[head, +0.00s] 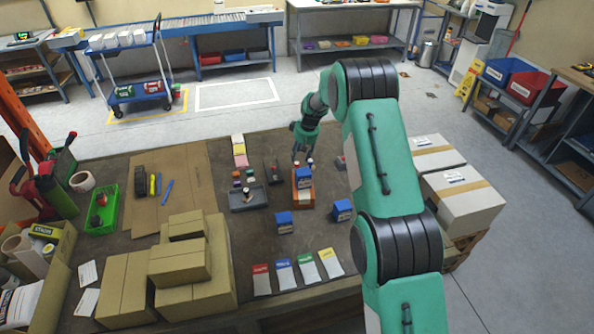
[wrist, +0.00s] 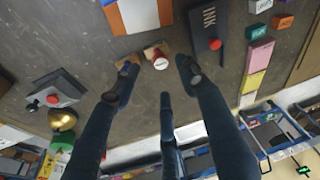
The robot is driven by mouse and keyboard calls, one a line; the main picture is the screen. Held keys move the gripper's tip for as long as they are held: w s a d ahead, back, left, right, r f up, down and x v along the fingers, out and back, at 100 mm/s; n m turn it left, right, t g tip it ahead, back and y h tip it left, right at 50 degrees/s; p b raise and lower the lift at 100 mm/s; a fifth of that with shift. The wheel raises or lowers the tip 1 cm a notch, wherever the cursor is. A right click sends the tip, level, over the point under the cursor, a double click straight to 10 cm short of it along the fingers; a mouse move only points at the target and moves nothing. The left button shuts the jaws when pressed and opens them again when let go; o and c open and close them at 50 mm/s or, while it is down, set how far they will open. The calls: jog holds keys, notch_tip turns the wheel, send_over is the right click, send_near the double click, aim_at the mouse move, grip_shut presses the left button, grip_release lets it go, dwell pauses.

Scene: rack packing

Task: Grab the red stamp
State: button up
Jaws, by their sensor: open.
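A small red stamp (wrist: 155,56) with a pale round end and a wooden-looking part shows in the wrist view, on the dark table top. My gripper (wrist: 158,72) is open, with its dark fingertips on either side of the stamp in the picture and nothing held. I cannot tell whether the fingers touch it. In the head view my gripper (head: 301,156) hangs over the table's far edge, behind an orange rack (head: 304,201) with a blue box (head: 304,176) on it. The stamp is too small or hidden to make out there.
A gold bell (wrist: 62,119) stands on the other side. Cartons (head: 180,265) fill the left front.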

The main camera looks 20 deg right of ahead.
aim_at(297, 163)
jog(key=shift+w+f, duration=0.2)
jog(key=shift+f, duration=0.45)
jog(key=shift+a, duration=0.1)
jog(key=shift+b+x, duration=0.5)
jog(key=shift+x, duration=2.1)
grip_shut()
